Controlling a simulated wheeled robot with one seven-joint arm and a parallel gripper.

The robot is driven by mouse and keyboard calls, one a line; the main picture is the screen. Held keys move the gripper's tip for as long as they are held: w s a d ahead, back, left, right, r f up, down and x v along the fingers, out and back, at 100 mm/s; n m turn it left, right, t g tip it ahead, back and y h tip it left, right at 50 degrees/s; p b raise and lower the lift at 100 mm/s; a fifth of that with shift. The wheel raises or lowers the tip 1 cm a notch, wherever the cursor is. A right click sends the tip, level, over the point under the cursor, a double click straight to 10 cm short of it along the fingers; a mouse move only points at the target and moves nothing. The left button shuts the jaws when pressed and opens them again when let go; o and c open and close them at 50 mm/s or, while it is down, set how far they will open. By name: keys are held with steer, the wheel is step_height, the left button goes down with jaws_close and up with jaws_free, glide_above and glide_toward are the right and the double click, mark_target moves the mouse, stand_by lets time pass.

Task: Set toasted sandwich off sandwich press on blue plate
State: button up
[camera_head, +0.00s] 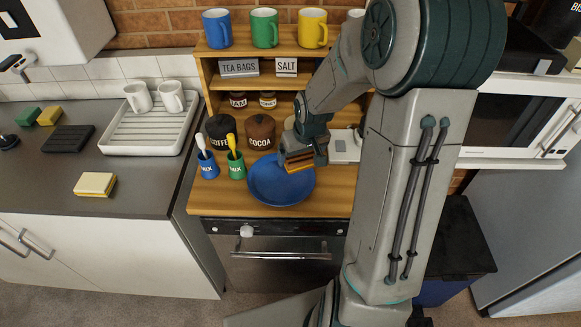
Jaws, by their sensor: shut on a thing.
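The blue plate (268,188) lies on the wooden counter, left of my arm, with its middle showing bare. My gripper (300,165) is over the right side of the plate and shut on the toasted sandwich (298,160). The sandwich is held near the plate's right rim; I cannot tell whether it touches the plate. A pale grey thing, perhaps the sandwich press (345,147), shows right of the gripper. My arm hides much of it.
Blue and green cups (237,171) with utensils stand left of the plate. Dark coffee (220,133) and cocoa (260,132) jars stand behind it. A shelf (235,74) with mugs rises at the back. A dish rack (150,131) is on the left counter.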

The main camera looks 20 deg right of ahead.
mark_target(291, 159)
steer(key=shift+w+a+f, duration=0.15)
steer(key=shift+a+f, duration=0.25)
steer(key=shift+a, duration=0.2)
steer(key=shift+w+a+f, duration=0.15)
steer(key=shift+a+f, duration=0.2)
steer(key=shift+a, duration=0.25)
steer(key=shift+a+f, duration=0.1)
steer(key=shift+f, duration=0.1)
step_height(291, 159, down, 4)
steer(key=shift+r, duration=0.15)
steer(key=shift+f+b, duration=0.6)
steer(key=o, duration=0.5)
steer(key=shift+r, duration=0.15)
